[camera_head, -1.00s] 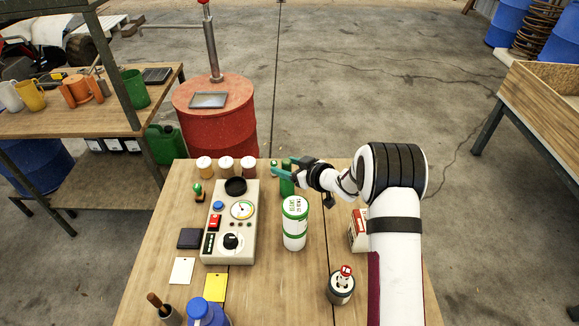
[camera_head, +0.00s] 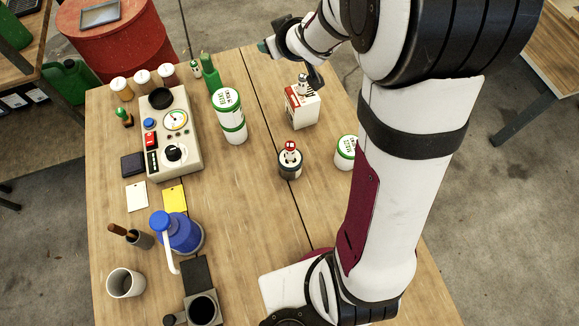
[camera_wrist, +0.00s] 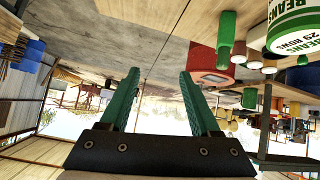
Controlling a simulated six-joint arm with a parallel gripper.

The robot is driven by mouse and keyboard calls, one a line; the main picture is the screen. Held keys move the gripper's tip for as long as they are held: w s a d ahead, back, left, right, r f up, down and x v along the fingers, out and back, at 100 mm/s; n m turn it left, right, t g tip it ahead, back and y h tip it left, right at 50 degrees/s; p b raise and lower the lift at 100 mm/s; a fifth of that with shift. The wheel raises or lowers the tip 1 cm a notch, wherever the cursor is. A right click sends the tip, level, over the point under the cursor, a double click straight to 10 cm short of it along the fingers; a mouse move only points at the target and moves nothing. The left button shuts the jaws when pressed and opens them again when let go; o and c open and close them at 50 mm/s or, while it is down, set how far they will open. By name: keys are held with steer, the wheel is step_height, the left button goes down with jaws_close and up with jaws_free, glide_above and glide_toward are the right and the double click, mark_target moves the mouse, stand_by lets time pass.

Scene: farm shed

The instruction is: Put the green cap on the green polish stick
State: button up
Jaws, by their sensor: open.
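A green stick-shaped object, apparently the polish stick (camera_head: 212,78), stands upright at the back of the table behind the white beans can. Its top end is narrower than its body; I cannot tell whether that is the cap or bare polish. It also shows upside down in the wrist view (camera_wrist: 226,32). No separate green cap can be made out clearly. My gripper (camera_head: 265,46) is to the right of the stick, beyond the table's back edge, apart from it. In the wrist view my gripper (camera_wrist: 159,74) has its green fingers spread with nothing between them.
A beans can (camera_head: 231,118) stands just in front of the stick. A small white-and-green item (camera_head: 196,69) and several jars (camera_head: 142,78) are left of it. A gauge box (camera_head: 178,135) is at the left, a red-and-white carton (camera_head: 302,108) at the right.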

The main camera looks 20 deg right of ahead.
steer(key=s+d+r+m+g+h, duration=0.2)
steer(key=s+m+h, duration=0.1)
steer(key=s, duration=0.6)
steer(key=s+a+m+g+y, duration=0.2)
steer(key=s+a+g, duration=0.2)
steer(key=s, duration=0.9)
steer(key=s+a+m+g+y, duration=0.2)
steer(key=s+a, duration=0.4)
steer(key=s, duration=0.7)
steer(key=shift+s+a+f+m+g, duration=0.25)
steer(key=shift+m+g, duration=0.25)
steer(key=shift+g, duration=0.7)
